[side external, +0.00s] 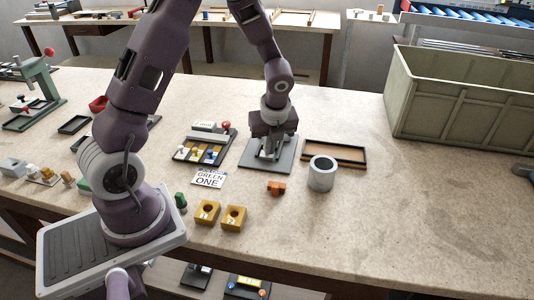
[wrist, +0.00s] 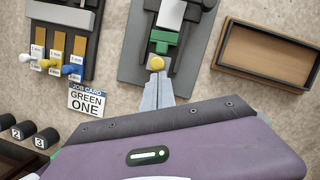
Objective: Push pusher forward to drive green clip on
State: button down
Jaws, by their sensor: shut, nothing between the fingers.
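In the wrist view, the pusher's round yellow knob (wrist: 156,63) stands at the near end of a dark track on the grey fixture plate (wrist: 135,65). The green clip (wrist: 163,42) lies in the track just beyond the knob, close to a pale grey profile piece (wrist: 171,13). My gripper (wrist: 157,80) is shut and empty, its fingertips right behind the knob; I cannot tell whether they touch it. In the side view, my gripper (side external: 267,154) is low over the fixture plate (side external: 285,160) and hides the knob and clip.
A job card (wrist: 87,100) reads "GREEN ONE". A rack with coloured knobs (side external: 205,144) stands left of the fixture, and a shallow brown tray (side external: 335,151) right of it. A grey cup (side external: 322,174), orange piece (side external: 276,188) and yellow blocks (side external: 233,217) stand nearer. Open table lies right.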

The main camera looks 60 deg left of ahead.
jog(key=d, duration=0.1)
jog(key=d+r, duration=0.1)
jog(key=d, duration=0.1)
jog(key=s+d, duration=0.1)
jog(key=shift+s+d+r, duration=0.1)
jog(key=shift+d+r, duration=0.05)
jog(key=v, duration=0.9)
jog(key=a+f+m, duration=0.1)
jog(key=f, duration=0.2)
jog(key=s+a+f+m, duration=0.1)
jog(key=f, duration=0.1)
jog(key=a+f+m+t, duration=0.1)
jog(key=f, duration=0.2)
jog(key=shift+s+a+f+m, duration=0.2)
jog(key=shift+a+f+m, duration=0.1)
jog(key=shift+a, duration=0.05)
jog(key=w+a, duration=0.1)
jog(key=w+a+f, duration=0.1)
jog(key=shift+a+f, duration=0.1)
jog(key=shift+a, duration=0.3)
jog(key=shift+w+a, duration=0.25)
jog(key=shift+a, duration=0.1)
